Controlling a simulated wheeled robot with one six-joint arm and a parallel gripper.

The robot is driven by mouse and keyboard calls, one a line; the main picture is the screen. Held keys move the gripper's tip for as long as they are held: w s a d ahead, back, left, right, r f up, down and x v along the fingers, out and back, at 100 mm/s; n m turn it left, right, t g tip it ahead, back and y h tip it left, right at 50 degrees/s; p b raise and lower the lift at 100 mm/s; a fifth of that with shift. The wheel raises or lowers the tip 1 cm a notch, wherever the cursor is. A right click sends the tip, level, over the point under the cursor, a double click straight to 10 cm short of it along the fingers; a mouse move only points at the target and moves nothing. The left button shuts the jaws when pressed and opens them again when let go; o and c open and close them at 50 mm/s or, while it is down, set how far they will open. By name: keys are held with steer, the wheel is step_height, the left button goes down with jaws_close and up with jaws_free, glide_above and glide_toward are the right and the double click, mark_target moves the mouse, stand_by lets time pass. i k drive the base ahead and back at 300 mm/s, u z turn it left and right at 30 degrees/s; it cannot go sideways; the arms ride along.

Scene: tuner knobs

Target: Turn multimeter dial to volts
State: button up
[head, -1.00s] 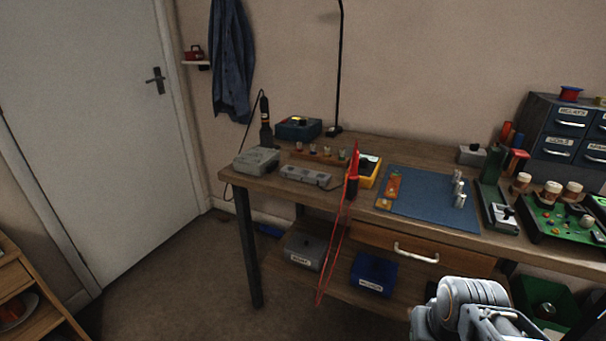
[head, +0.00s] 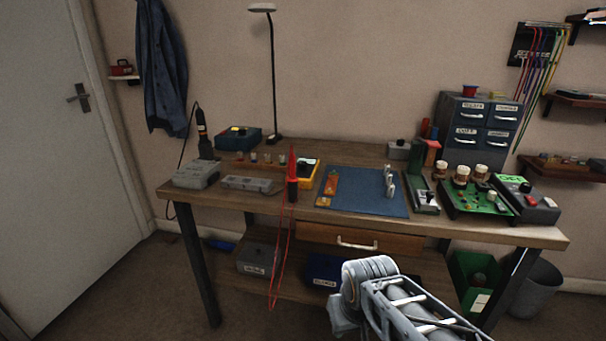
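The likely multimeter is a yellow-cased device (head: 309,175) on the workbench, left of the blue mat in the head view. A red probe (head: 292,178) stands in front of it and hides part of it. Its dial and markings are too small and covered to read. My arm shows at the bottom, in front of the bench and well apart from the device. I cannot make out my gripper's fingers in this view.
The blue mat (head: 360,203) holds small metal parts. A grey box (head: 197,174) and a power strip (head: 247,184) lie at the bench's left. A green board (head: 470,201) and a box with a green display (head: 522,199) are at the right. Red leads (head: 280,255) hang over the front edge.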

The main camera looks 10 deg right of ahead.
mark_target(302, 165)
steer(key=u, duration=0.35)
steer(key=i, duration=1)
steer(key=u, duration=0.3)
